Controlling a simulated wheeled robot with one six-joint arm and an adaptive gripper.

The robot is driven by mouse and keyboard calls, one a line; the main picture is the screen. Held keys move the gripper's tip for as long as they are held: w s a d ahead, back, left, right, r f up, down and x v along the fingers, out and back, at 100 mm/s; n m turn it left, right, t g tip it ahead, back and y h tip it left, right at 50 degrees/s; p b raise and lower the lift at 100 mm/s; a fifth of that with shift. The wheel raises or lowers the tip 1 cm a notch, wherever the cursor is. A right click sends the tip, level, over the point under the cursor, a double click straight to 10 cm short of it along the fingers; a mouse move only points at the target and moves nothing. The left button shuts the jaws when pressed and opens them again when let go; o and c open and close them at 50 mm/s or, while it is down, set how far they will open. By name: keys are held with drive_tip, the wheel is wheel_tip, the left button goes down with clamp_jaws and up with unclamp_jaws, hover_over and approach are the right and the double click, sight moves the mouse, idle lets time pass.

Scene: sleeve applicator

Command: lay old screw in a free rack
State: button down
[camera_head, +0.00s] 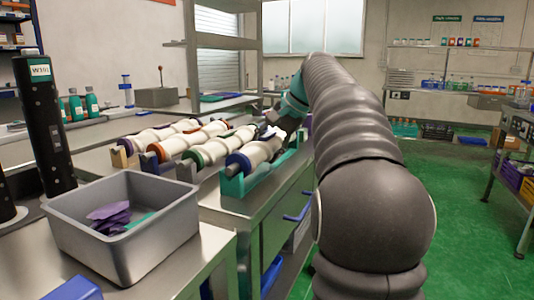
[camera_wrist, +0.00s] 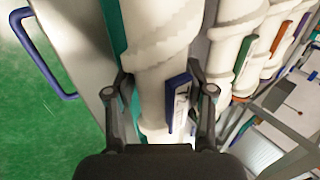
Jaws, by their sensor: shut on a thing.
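My gripper (camera_wrist: 162,84) is shut on a cream-white ribbed screw (camera_wrist: 152,40), one finger on each side of it. A blue tag (camera_wrist: 178,103) with lettering shows on the screw between the fingers. In the head view this screw (camera_head: 262,151) has a dark blue collar at its near end. It lies lengthwise in or just over the teal rack (camera_head: 232,188) nearest my arm; I cannot tell if it rests there. The gripper is at its far end, mostly hidden by my arm. Other cream screws with green (camera_head: 207,154), orange (camera_head: 172,147) and purple (camera_head: 150,136) parts lie in neighbouring racks to the left.
A grey bin (camera_head: 125,250) with purple and teal pieces stands on the front bench. A black column (camera_head: 45,125) labelled W101 stands behind it. A metal shelf frame (camera_head: 190,80) rises beyond the racks. Blue handles (camera_head: 298,218) stick out from the bench side. Green floor is open at right.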

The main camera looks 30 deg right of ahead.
drive_tip(key=shift+f, duration=0.25)
drive_tip(key=shift+c, duration=2)
unclamp_jaws()
drive_tip(key=shift+f, duration=0.1)
drive_tip(key=shift+s+d+r, duration=0.1)
drive_tip(key=shift+r, duration=0.25)
drive_tip(key=p+v, duration=0.3)
drive_tip(key=v, duration=0.8)
drive_tip(key=shift+r, duration=0.25)
drive_tip(key=shift+s+d, duration=0.1)
